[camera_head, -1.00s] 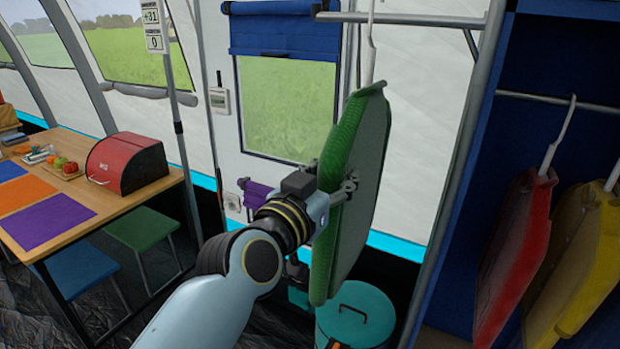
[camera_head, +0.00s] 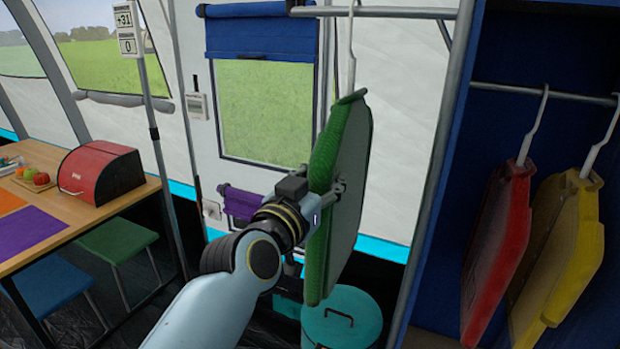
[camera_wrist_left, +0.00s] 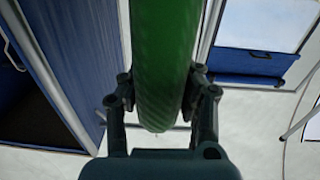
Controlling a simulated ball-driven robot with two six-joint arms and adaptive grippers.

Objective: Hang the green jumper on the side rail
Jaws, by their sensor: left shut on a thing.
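The green jumper (camera_head: 345,190) hangs upright, seen nearly edge-on, on a white hanger (camera_head: 350,65) in the middle of the head view. My left gripper (camera_head: 325,190) is shut on the jumper's near side edge. In the left wrist view its fingers (camera_wrist_left: 162,95) press on both sides of the green jumper (camera_wrist_left: 163,45). The side rail (camera_head: 400,13) is a grey bar crossing the top of the head view. The hanger's stem passes across the rail. Its hook top is cut off by the picture edge, so I cannot tell whether it rests on the rail. My right gripper is out of view.
A blue wardrobe (camera_head: 440,230) at right holds a red jumper (camera_head: 497,250) and a yellow jumper (camera_head: 565,260) on an inner rail (camera_head: 540,95). A teal bin (camera_head: 345,325) stands below the green jumper. A table with a red bread box (camera_head: 100,172) is at left.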

